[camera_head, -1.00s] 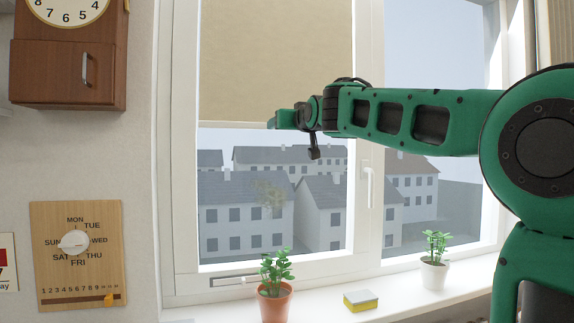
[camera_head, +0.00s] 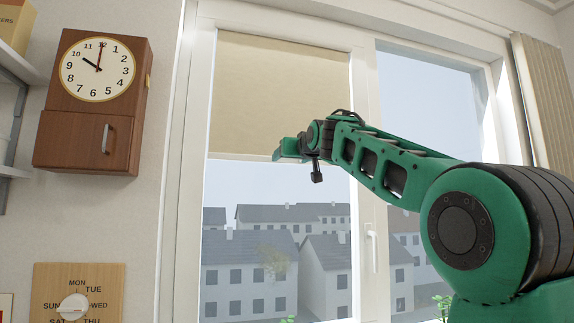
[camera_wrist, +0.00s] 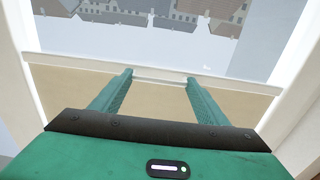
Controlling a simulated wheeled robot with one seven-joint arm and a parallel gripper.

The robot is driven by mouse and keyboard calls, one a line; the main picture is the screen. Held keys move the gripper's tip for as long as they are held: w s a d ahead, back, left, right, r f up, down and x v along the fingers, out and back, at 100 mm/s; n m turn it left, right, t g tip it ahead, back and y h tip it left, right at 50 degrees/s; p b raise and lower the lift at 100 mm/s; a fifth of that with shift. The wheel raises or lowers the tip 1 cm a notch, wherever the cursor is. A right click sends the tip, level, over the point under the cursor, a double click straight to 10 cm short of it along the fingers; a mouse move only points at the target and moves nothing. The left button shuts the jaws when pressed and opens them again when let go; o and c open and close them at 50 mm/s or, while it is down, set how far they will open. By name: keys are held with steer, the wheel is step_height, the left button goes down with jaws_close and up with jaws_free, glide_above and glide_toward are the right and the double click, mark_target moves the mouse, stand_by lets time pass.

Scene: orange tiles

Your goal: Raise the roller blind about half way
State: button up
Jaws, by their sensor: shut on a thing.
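The beige roller blind (camera_head: 280,90) hangs over the upper part of the left window pane. Its bottom edge is a little above the house roofs outside, and clear glass shows below it. My gripper (camera_head: 288,148) is at this bottom edge, towards its right end. In the wrist view, the blind (camera_wrist: 75,98) and its pale bottom bar (camera_wrist: 60,68) run across the picture. My gripper's two green fingers (camera_wrist: 160,92) lie over the blind, with a pale piece of the bar between them. It is shut on this bar; the exact contact is hard to see.
The window frame (camera_head: 361,190) divides the two panes, with a white handle (camera_head: 373,250) on it. A wooden clock cabinet (camera_head: 88,145) and a day-dial board (camera_head: 105,285) are on the wall at left. A pleated curtain (camera_head: 545,100) hangs at right.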

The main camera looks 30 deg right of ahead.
steer(key=o, duration=1.3)
steer(key=shift+w+a+f, duration=0.1)
steer(key=shift+w+f, duration=0.1)
steer(key=shift+w, duration=0.05)
steer(key=v, duration=1)
steer(key=shift+s, duration=0.4)
